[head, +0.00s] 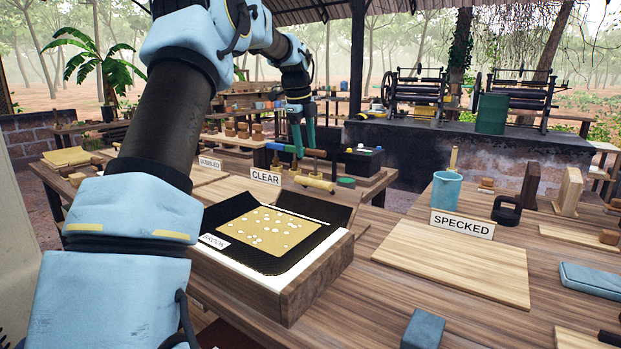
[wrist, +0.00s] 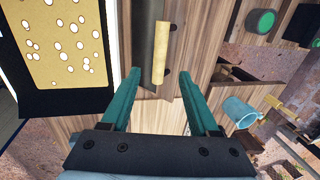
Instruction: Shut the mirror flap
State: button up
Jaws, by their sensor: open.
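I cannot make out the mirror flap with certainty in either view. A wooden box (head: 318,270) with a white top stands on the near bench, with a black mat lying over it. A yellow sheet (head: 262,231) with pale spots lies on the mat; its edge also shows at upper left in the wrist view (wrist: 58,45). My gripper (head: 303,150) is beyond the box, above the bench with the rollers. In the wrist view my gripper (wrist: 160,80) is open and empty, its teal fingers apart. A yellow roll (wrist: 161,52) shows beyond the gap between the fingertips.
A yellow roller (head: 315,183) lies behind the box, near a green disc (head: 345,182) and a dark box (head: 363,161). A SPECKED sign (head: 462,224) stands behind a bare board (head: 455,262). A blue cup (head: 446,190) stands at right. A CLEAR sign (head: 266,176) stands behind the box.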

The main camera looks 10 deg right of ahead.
aim_at(310, 180)
jog(key=p+x, duration=0.2)
jog(key=x, duration=0.8)
jog(key=shift+f, duration=0.35)
grip_shut()
dwell(1.0)
